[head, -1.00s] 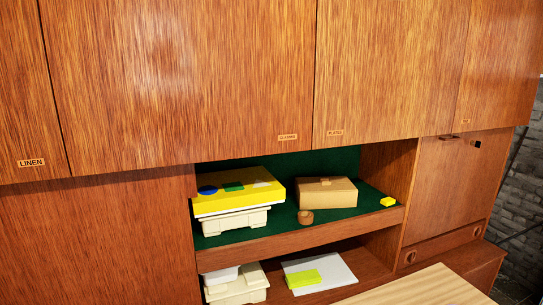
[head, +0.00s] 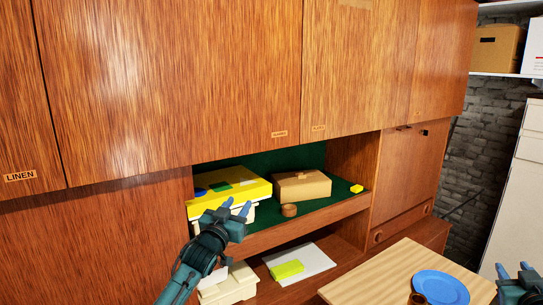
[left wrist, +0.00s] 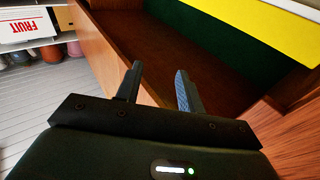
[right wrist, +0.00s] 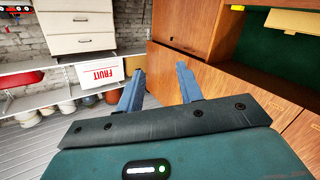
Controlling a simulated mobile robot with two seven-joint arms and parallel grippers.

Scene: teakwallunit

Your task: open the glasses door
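The glasses door is the wide, streaky wood panel (head: 170,80) at upper centre-left in the head view. Its small label (head: 279,134) sits at its lower right corner. The door is closed, flush with its neighbours. My left gripper (head: 236,209) is open and empty, below the door in front of the green-lined niche. In the left wrist view its two fingers (left wrist: 157,88) stand apart with nothing between them. My right gripper (head: 515,271) is at the lower right edge of the head view, far from the door. The right wrist view also shows it open and empty (right wrist: 160,88).
A light wood table (head: 385,270) with a blue plate (head: 440,287) stands at lower right. The linen door (head: 20,110) is at left.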

